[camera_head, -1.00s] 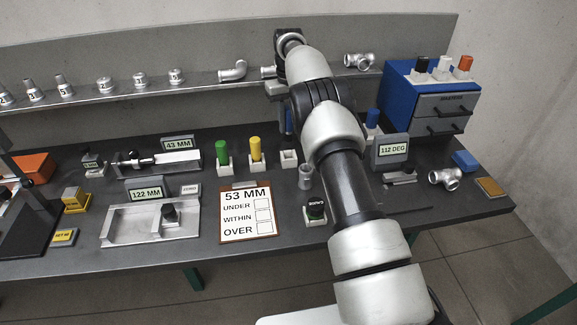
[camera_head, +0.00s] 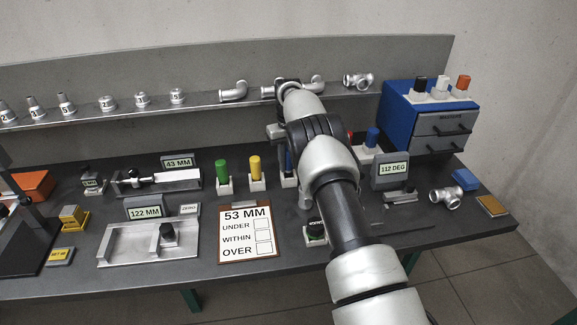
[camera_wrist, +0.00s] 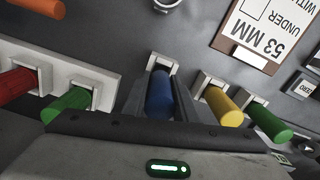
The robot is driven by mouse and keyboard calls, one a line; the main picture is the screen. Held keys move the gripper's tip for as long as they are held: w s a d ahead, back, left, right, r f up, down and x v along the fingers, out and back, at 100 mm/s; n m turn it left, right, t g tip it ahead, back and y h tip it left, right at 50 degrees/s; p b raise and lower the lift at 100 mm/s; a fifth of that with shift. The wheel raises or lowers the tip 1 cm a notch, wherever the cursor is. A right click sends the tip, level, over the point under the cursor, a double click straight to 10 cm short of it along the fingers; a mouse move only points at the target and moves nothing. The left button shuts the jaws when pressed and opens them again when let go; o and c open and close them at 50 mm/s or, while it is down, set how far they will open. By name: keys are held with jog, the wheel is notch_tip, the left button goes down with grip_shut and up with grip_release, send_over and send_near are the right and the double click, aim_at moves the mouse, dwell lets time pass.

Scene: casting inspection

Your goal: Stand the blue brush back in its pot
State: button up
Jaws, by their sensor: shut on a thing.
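The blue brush (camera_wrist: 160,97) is held between the two dark fingers of my gripper (camera_wrist: 161,108) in the wrist view. Its white square pot (camera_wrist: 163,62) is directly at its lower end. In the head view, a part of the blue brush (camera_head: 288,162) shows upright over the pot (camera_head: 289,181), beside my arm. The brush's lower end lines up with the pot's opening; I cannot tell how deep it sits. My arm hides most of my gripper in the head view.
The yellow brush (camera_head: 255,167) and green brush (camera_head: 221,171) stand in pots close to the left. In the wrist view, a white rack with red (camera_wrist: 14,86) and green (camera_wrist: 68,107) pieces is near the other side. A 53 MM clipboard (camera_head: 247,234) lies in front.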

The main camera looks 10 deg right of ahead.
jog(key=shift+f, duration=0.7)
jog(key=shift+f, duration=0.25)
jog(key=o, duration=1)
jog(key=shift+o, duration=0.2)
jog(key=shift+r, duration=0.2)
